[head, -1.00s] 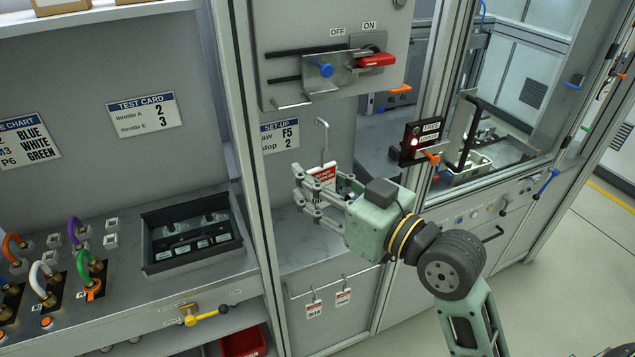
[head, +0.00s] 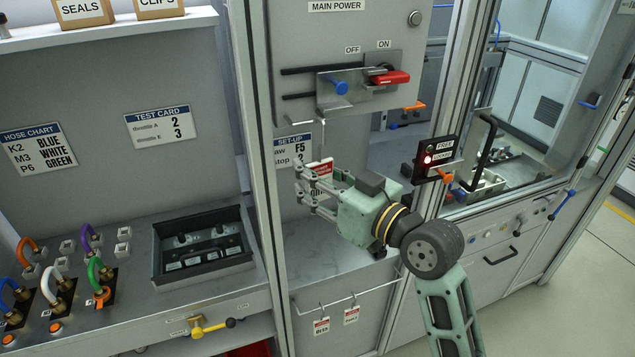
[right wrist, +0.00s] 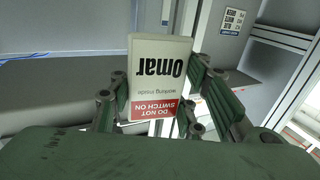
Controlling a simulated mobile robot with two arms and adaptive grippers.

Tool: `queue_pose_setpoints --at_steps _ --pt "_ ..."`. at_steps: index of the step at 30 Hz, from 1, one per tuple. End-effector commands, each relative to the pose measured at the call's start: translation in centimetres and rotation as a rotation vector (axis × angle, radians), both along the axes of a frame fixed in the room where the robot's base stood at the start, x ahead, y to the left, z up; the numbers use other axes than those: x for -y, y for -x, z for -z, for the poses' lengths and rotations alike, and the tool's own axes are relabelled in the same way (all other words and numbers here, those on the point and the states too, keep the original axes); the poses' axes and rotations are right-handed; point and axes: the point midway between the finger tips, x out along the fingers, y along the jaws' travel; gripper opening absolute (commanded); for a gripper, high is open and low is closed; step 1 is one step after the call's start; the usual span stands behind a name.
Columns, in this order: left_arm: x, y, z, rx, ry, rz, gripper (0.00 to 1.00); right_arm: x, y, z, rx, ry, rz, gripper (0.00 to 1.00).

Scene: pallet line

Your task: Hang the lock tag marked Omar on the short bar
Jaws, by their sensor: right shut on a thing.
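My right gripper (head: 318,190) is shut on a white and red lock tag (head: 322,167) in front of the cabinet. In the right wrist view the tag (right wrist: 160,75) appears upside down between the fingers and reads "Omar" and "DO NOT SWITCH ON". Its thin wire hook (head: 322,135) rises above the gripper, its top close under a short metal bar (head: 304,122) that sticks out below the main power switch. I cannot tell whether the hook touches the bar. My left gripper is not in view.
The red switch handle (head: 390,77) is at ON, beside a blue knob (head: 341,87). Two other tags (head: 321,326) hang on a lower rail (head: 340,304). A lit lock box (head: 436,158) is right of the gripper. A black tray (head: 205,272) is on the left bench.

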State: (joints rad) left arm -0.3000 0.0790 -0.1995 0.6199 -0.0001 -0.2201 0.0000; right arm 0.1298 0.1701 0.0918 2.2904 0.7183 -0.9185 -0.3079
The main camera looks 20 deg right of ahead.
Motion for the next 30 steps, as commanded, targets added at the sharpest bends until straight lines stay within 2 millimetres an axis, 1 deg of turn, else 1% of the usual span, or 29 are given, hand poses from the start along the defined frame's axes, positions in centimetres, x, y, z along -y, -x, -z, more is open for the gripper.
queue_pose_setpoints --at_steps 21,24,30 --pt "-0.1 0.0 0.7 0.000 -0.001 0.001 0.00 -0.2 -5.0 0.0 0.001 0.000 -0.002 0.00" --pt "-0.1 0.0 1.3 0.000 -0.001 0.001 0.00 -0.2 -5.0 0.7 0.001 0.002 -0.001 0.00" --pt "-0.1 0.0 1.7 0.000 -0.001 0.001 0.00 -0.2 -5.0 1.3 0.001 0.002 -0.001 0.00"
